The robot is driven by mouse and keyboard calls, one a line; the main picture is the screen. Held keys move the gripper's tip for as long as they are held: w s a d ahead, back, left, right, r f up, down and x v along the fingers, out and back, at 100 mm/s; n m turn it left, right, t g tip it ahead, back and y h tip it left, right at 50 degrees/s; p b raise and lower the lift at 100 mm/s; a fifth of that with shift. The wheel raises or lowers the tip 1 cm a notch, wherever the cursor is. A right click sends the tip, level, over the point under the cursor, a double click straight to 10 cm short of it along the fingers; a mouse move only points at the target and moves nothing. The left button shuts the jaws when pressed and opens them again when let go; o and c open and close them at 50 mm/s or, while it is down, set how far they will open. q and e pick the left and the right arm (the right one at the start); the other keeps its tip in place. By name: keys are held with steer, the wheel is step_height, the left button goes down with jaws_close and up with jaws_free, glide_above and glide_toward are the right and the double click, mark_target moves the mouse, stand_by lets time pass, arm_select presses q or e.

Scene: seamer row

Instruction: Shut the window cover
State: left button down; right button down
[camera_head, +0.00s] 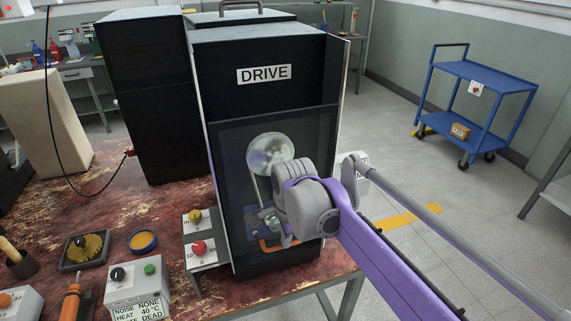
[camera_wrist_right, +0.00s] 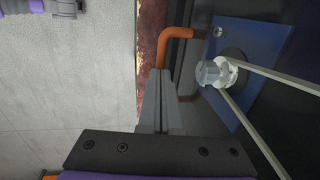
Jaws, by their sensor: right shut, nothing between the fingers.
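The window cover (camera_head: 228,160) is a dark see-through pane on the front of the black DRIVE cabinet (camera_head: 222,70). It hangs over the opening below the label; whether it is fully closed I cannot tell. An orange handle (camera_head: 268,246) sits low on the front, partly hidden by my right arm. My right gripper (camera_wrist_right: 158,76) is shut and empty, its tips at or very close to the orange handle (camera_wrist_right: 176,33) in the wrist view; contact is unclear. In the head view, its wrist blocks the lower right of the pane. My left gripper is not in view.
A pulley (camera_head: 270,153) and belt show behind the pane. A small box with yellow and red knobs (camera_head: 200,245) stands left of the cabinet. A control box (camera_head: 138,287) and a gear tray (camera_head: 85,250) are on the worn red bench. A blue cart (camera_head: 485,75) stands away on the right.

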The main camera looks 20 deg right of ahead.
step_height(320, 180, down, 7)
steer(key=b, duration=0.2)
steer(key=shift+s+f, duration=0.15)
steer(key=shift+a, duration=0.1)
